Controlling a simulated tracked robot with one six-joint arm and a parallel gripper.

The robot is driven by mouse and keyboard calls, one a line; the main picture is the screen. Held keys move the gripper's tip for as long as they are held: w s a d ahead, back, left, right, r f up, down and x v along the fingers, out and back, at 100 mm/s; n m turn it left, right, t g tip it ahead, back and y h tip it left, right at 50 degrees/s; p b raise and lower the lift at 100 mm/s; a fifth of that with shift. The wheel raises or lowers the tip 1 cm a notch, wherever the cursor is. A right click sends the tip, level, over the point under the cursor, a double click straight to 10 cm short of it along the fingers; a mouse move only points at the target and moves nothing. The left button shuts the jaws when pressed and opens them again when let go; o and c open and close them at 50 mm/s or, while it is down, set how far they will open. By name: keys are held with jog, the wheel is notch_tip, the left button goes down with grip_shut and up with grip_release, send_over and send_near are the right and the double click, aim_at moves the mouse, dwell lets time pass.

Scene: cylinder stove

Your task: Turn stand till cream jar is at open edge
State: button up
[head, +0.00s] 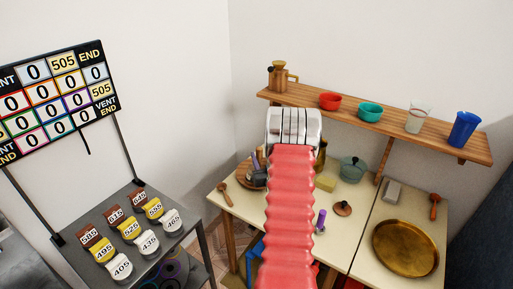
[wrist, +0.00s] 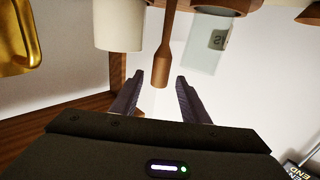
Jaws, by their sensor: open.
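In the wrist view the scene looks upside down. My gripper (wrist: 158,78) is open, with a finger on either side of the end of a wooden post (wrist: 162,52); I cannot tell whether they touch it. A cream jar (wrist: 120,30) is left of the post. A clear jar with a small label (wrist: 212,42) is to its right. The jars cannot be made out there, and my fingers are hidden. Which edge is open cannot be told.
A brass pot (wrist: 18,40) and a wooden frame (wrist: 90,107) are left of my gripper in the wrist view. In the head view a wooden spoon (head: 225,193), green pot (head: 352,168) and brass tray (head: 405,248) are on the table. A shelf (head: 385,122) runs above.

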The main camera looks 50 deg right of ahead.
jog(key=x, duration=0.7)
jog(key=shift+w+d, duration=0.25)
jog(key=shift+w, duration=0.05)
jog(key=shift+c, duration=0.3)
grip_shut()
